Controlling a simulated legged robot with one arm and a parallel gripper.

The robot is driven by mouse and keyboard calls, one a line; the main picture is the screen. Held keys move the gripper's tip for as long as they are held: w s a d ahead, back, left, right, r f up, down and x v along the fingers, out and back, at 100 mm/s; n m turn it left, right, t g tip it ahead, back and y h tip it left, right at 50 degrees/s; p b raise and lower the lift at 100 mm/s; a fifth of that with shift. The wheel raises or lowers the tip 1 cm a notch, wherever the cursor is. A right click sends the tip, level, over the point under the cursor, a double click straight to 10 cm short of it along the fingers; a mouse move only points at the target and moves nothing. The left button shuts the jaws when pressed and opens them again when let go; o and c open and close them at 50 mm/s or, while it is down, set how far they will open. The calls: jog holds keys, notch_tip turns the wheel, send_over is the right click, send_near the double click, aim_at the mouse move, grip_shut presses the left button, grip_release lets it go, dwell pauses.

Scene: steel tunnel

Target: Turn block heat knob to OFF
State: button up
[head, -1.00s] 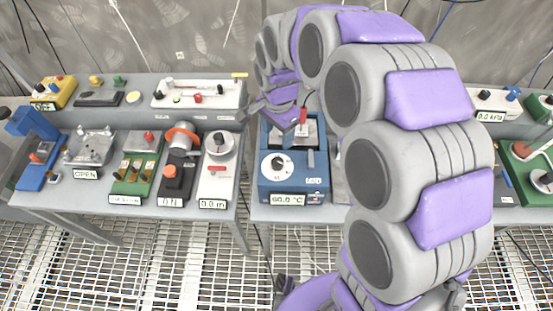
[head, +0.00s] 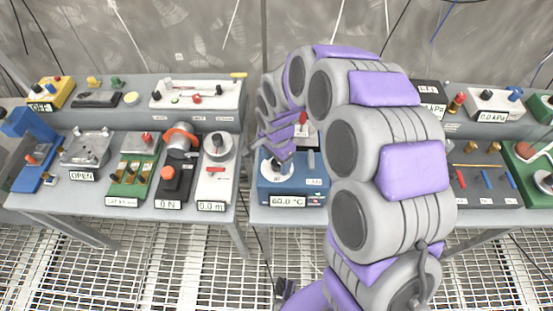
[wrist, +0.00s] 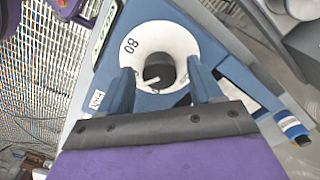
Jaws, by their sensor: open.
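The blue block heater (head: 295,187) stands at the left end of the right table in the head view. Its display (head: 285,201) seems to read 60.0 °C. Its white dial (head: 273,180) is partly covered by my gripper (head: 272,158), which hangs over it. In the wrist view the white dial (wrist: 182,41) shows the number 80 and a dark round knob (wrist: 158,67) with a pale pointer mark. My gripper (wrist: 166,82) is open, with one finger on each side of the knob. Contact with the knob cannot be told.
Left of the heater, across a gap between tables, stands a white device with a grey dial (head: 217,178). A red-handled part (head: 302,120) rises behind my gripper. A blue-and-white cylinder (wrist: 292,127) shows at the right in the wrist view. My arm hides the area right of the heater.

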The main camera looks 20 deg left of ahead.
jog(key=shift+c, duration=0.4)
jog(key=c, duration=1)
